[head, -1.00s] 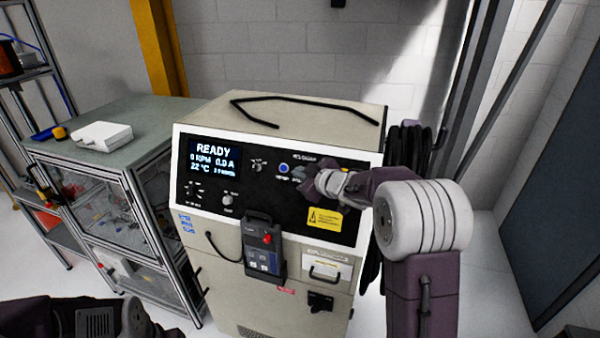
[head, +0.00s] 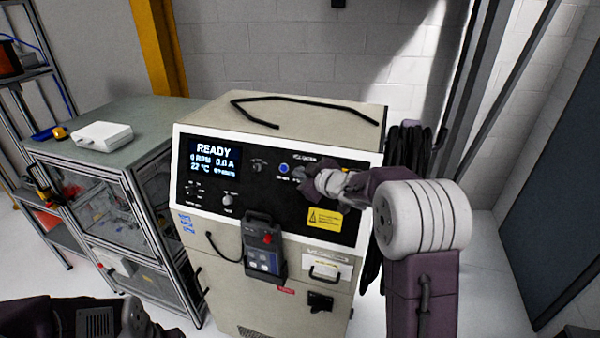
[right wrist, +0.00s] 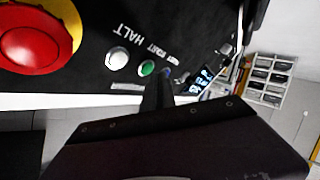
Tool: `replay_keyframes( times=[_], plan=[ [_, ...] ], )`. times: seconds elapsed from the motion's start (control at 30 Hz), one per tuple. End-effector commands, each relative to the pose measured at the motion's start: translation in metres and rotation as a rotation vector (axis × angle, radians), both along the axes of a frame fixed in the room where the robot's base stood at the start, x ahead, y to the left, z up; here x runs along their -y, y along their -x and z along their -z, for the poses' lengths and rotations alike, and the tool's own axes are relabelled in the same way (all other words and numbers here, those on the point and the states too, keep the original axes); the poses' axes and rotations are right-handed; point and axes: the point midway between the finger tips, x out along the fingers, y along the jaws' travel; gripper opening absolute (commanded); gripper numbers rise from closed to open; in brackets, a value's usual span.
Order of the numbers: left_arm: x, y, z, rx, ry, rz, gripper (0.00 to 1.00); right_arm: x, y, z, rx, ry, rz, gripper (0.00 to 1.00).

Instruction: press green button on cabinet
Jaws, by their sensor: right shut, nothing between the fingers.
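The cabinet (head: 270,230) is a beige unit with a black front panel and a lit display (head: 213,160) reading READY. In the right wrist view the green button (right wrist: 147,68) sits between a white button (right wrist: 116,60) under the word HALT and a partly hidden blue button. In the head view my right gripper and wrist hide the green button. My right gripper (head: 306,188) is shut and empty in front of the panel. In the wrist view its dark fingers (right wrist: 158,92) are just below and right of the green button; I cannot tell whether they touch the panel.
A large red mushroom button (right wrist: 30,38) on a yellow ring is close by on the panel. A blue button (head: 284,169) shows left of my right gripper. A handheld pendant (head: 263,247) hangs on the cabinet front. A glass-sided bench (head: 90,190) stands to the left.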

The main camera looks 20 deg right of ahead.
Motion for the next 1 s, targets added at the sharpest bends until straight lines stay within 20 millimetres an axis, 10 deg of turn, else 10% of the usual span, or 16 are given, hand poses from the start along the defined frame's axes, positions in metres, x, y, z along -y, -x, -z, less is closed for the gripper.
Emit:
replay_keyframes(
  times=[1.0],
  plan=[
    [0.0000,0.0000,-0.0060,0.000,0.000,0.000,0.62,0.0010,-0.0015,0.0002,0.000,0.000,0.000,0.00]
  ],
)
